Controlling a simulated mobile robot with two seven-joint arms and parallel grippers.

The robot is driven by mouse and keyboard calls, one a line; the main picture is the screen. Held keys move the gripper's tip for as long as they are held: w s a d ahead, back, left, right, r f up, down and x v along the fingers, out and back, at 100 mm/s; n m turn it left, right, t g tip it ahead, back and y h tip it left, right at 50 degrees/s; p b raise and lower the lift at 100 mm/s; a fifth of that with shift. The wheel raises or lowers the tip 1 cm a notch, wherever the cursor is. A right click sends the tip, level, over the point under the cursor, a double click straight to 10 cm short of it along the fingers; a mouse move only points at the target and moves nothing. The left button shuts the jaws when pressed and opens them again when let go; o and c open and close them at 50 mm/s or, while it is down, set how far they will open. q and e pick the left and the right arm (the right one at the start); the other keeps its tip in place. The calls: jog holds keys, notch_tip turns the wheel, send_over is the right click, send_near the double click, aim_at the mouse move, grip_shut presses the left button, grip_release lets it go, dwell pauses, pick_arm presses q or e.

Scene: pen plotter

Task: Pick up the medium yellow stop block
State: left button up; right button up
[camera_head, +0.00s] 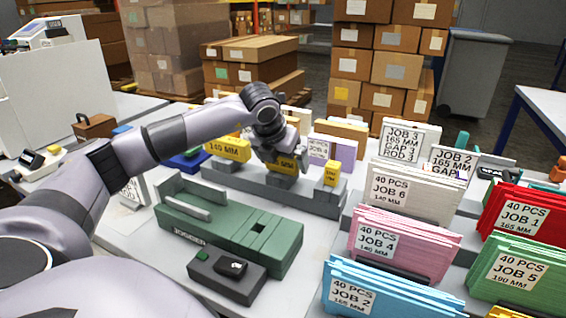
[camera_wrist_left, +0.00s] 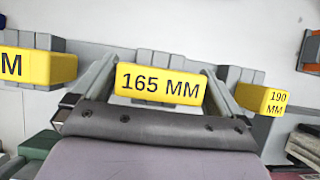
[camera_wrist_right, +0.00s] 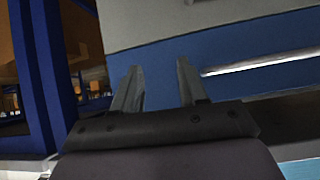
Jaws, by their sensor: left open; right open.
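The medium yellow stop block, marked 165 MM (camera_wrist_left: 160,84), sits on a grey stepped rack (camera_head: 310,195). In the head view the block (camera_head: 287,165) is partly hidden behind my left gripper (camera_head: 278,158). In the left wrist view my left gripper (camera_wrist_left: 160,68) is open, with one finger at each end of the block. I cannot tell whether the fingers touch it. My right gripper (camera_wrist_right: 158,66) is open and empty, seen only in the right wrist view, in front of a blue and grey surface.
The green jogger (camera_head: 232,228) lies in front of the rack. Card stacks (camera_head: 400,245) fill the right side.

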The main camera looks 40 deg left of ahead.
jog(key=shift+w+r, duration=0.1)
jog(key=shift+w, duration=0.05)
pick_arm(q)
jog(key=c, duration=0.8)
pick_arm(e)
jog(key=shift+w, duration=0.1)
pick_arm(q)
jog(key=shift+r, duration=0.1)
